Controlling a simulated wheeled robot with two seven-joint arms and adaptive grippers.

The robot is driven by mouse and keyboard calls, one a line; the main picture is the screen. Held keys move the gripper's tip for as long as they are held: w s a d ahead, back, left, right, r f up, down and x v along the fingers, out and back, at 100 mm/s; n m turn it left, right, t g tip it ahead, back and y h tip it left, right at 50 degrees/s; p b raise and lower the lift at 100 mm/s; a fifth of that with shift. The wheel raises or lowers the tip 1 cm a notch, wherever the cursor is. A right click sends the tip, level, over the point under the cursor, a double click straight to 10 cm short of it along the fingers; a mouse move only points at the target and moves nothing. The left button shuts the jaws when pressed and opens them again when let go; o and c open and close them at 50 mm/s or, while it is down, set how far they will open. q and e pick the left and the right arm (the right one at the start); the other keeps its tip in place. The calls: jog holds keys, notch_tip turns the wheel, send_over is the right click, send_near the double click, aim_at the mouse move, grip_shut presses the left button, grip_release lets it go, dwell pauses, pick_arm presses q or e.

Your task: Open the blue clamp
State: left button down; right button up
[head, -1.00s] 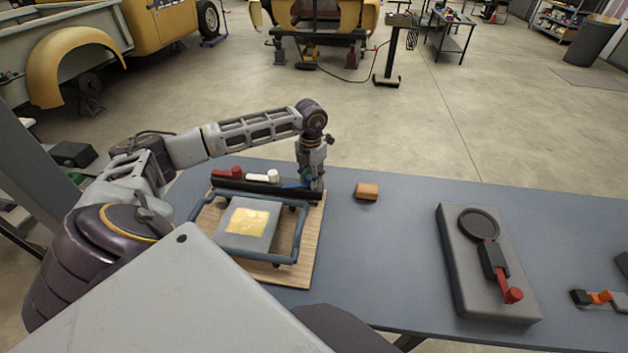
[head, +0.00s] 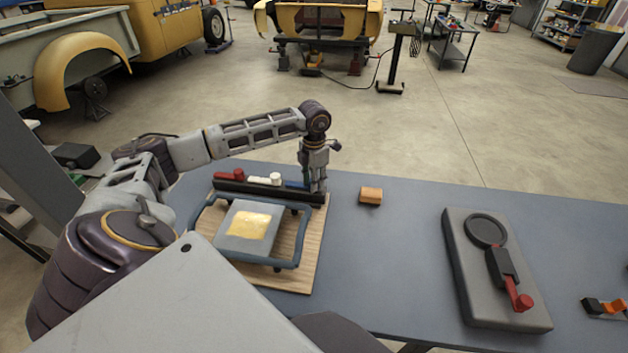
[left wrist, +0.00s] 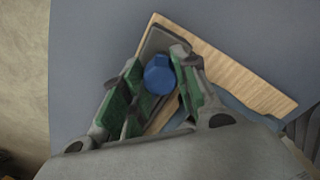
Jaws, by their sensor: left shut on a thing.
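The blue clamp (head: 297,184) is at the right end of a dark bar on a wooden board, beside a red and a white clamp. Its blue round handle end (left wrist: 158,76) shows between the green-padded fingers in the left wrist view. My left gripper (head: 318,187) points down at that end of the bar and is shut on the blue clamp's handle. The fingers hide part of the clamp, and its base is hard to make out. My right gripper is not in view.
The red clamp (head: 230,175) and white clamp (head: 265,180) stand close by on the bar. A blue frame (head: 290,265) surrounds a grey block in front. An orange-brown block (head: 370,196) and a grey fixture with a red handle (head: 521,301) lie to the right, with clear table between.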

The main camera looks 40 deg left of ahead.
pick_arm(q)
jog(key=c, duration=1.1)
grip_release()
jog(key=shift+o, duration=0.2)
notch_tip(320, 180, up, 12)
